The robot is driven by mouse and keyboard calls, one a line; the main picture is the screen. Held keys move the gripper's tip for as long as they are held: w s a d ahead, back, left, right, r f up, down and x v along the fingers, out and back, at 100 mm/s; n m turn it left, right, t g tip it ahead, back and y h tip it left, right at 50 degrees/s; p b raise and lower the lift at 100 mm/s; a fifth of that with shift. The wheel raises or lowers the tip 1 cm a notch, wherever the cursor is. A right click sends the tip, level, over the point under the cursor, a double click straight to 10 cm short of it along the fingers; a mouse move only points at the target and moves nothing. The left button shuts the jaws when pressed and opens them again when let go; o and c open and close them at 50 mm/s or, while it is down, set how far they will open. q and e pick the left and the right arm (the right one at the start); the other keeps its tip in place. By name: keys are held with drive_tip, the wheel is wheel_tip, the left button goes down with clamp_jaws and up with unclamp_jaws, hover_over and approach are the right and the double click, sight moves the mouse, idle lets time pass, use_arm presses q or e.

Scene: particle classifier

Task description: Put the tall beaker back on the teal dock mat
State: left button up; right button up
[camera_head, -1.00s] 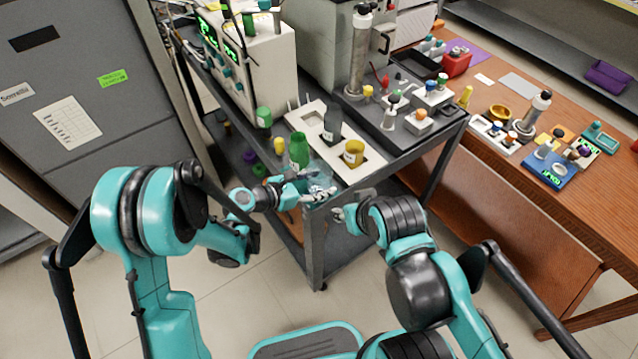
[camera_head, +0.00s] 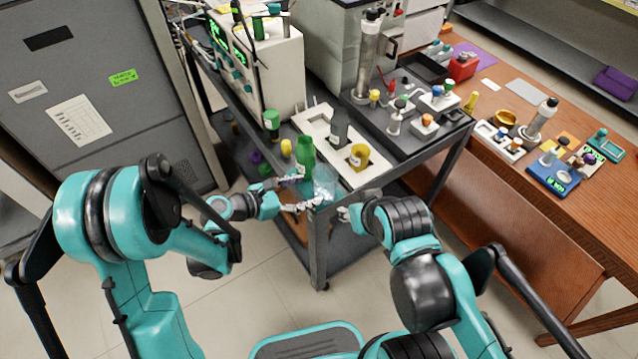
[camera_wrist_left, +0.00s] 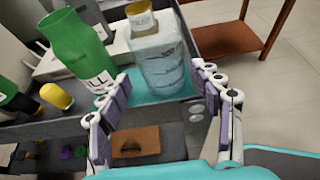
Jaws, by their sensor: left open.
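The tall beaker (camera_head: 324,181) is clear glass and stands upright at the near corner of the cart's top. The left wrist view shows the beaker (camera_wrist_left: 160,65) standing on the teal mat (camera_wrist_left: 178,98), whose edges show around its base. In the head view the mat is mostly hidden. My left gripper (camera_head: 302,192) is open, just left of the beaker. In the left wrist view the open fingers (camera_wrist_left: 162,80) point toward the beaker, with nothing gripped between them. My right gripper (camera_head: 348,212) is just right of the cart corner; its fingers are too small to judge.
A green bottle (camera_head: 306,155) stands close left of the beaker. A white tray (camera_head: 365,178) holds a grey bottle (camera_head: 340,128) and a yellow jar (camera_head: 359,156). A brown block (camera_wrist_left: 137,142) lies lower down. The floor in front of the cart is clear.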

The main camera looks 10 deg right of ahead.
use_arm(q)
drive_tip(key=s+a+r+m+t+y, duration=0.1)
drive_tip(key=s+a+r+m+y, duration=0.2)
drive_tip(key=a+m, duration=0.4)
drive_tip(key=s+a+r+m+y, duration=0.4)
drive_tip(key=s+a+m+y, duration=0.1)
drive_tip(key=a, duration=0.5)
drive_tip(key=s+a+r+m+t+y, duration=0.1)
drive_tip(key=s+a+r+m+y, duration=0.3)
drive_tip(key=a+m, duration=0.5)
drive_tip(key=s+m, duration=0.1)
drive_tip(key=s, duration=0.1)
drive_tip(key=shift+s+a+t+y+p, duration=0.25)
drive_tip(key=shift+s+t+y+p, duration=0.05)
drive_tip(key=shift+s+y+p, duration=0.1)
